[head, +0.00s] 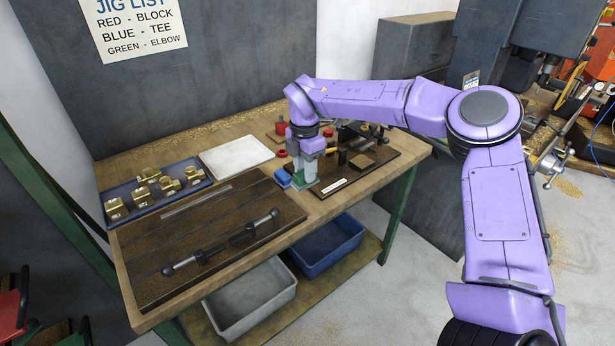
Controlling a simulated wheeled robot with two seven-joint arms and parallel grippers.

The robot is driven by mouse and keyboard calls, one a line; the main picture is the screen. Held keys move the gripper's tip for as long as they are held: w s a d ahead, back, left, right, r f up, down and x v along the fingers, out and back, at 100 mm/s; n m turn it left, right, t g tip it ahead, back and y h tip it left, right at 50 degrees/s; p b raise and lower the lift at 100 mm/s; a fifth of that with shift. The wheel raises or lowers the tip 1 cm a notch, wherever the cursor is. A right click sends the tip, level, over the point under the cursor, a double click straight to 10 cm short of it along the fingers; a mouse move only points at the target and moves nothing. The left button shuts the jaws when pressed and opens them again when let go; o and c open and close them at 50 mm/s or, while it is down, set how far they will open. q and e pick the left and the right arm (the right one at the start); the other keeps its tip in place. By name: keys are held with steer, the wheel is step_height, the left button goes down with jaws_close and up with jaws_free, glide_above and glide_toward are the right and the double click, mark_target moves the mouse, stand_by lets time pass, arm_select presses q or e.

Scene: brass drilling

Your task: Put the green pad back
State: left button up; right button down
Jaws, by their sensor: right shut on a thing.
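The green pad (299,179) is a small block at the front left of the dark fixture board (350,181). My right gripper (305,172) points down and is shut on it. The fingers cover part of the pad, and I cannot tell whether it touches the surface below. A blue pad (283,180) lies just left of it on the bench. A red pad (281,128) stands behind, near the back of the bench. My left gripper is not in view.
A white tray (237,157), a blue tray (134,205) of brass parts and a dark slotted plate (150,268) fill the bench's left side. A white label (334,186) lies on the board. A grey bin (250,297) and a blue bin (328,247) sit below.

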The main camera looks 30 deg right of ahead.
steer(key=w+d+f, duration=0.1)
steer(key=f, duration=0.1)
steer(key=w+f+p, duration=0.1)
steer(key=f, duration=0.2)
steer(key=w+d+f+p, duration=0.1)
steer(key=f, duration=0.2)
steer(key=shift+d+f, duration=0.15)
steer(key=shift+d, duration=0.15)
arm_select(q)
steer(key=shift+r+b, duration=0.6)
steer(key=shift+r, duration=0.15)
arm_select(e)
steer(key=shift+f, duration=0.55)
steer(key=c, duration=0.8)
jaws_free()
